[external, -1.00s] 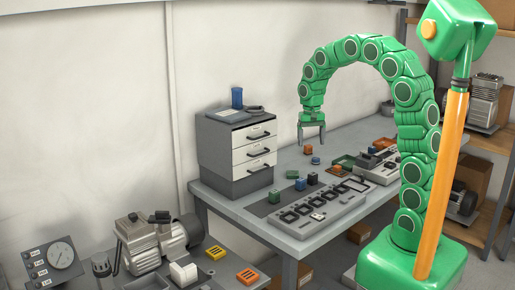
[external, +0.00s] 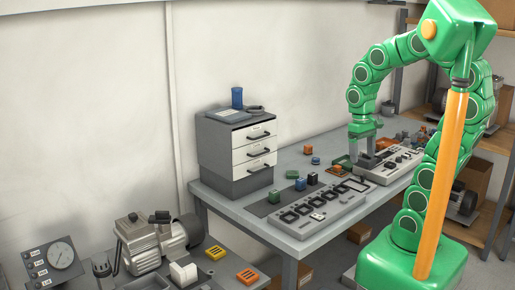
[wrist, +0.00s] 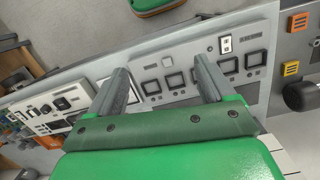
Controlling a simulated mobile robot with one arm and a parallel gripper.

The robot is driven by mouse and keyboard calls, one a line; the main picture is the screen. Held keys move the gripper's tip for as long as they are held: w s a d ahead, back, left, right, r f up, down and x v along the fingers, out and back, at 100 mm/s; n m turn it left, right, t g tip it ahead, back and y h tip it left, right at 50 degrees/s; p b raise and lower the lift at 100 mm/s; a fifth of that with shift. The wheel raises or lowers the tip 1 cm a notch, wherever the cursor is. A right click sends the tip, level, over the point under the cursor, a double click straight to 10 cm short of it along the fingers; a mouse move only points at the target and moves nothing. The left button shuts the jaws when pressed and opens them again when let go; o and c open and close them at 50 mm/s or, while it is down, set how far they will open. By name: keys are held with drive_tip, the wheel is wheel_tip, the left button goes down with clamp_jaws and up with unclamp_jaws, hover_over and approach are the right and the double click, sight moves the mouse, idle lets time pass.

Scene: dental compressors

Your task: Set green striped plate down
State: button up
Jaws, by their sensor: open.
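My gripper (external: 363,160) is low over the back part of the table, beside the right-hand grey console (external: 398,165). In the wrist view its two fingers (wrist: 158,66) are apart with nothing held between them. A flat green piece (external: 342,160) lies on the table just left of my gripper; at this size I cannot tell whether it is striped, nor whether it is the green striped plate. No green striped plate shows clearly in the wrist view.
A long grey panel with square sockets (external: 318,207) fills the table's front. Small green (external: 300,184) and blue (external: 313,178) blocks stand behind it. A drawer cabinet (external: 236,155) stands at left. Yellow (external: 215,253) and orange (external: 248,276) slotted plates lie on the lower bench.

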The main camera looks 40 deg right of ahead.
drive_tip(key=s+f+n, duration=0.1)
drive_tip(key=s, duration=0.7)
drive_tip(key=shift+a+n, duration=0.3)
idle(0.7)
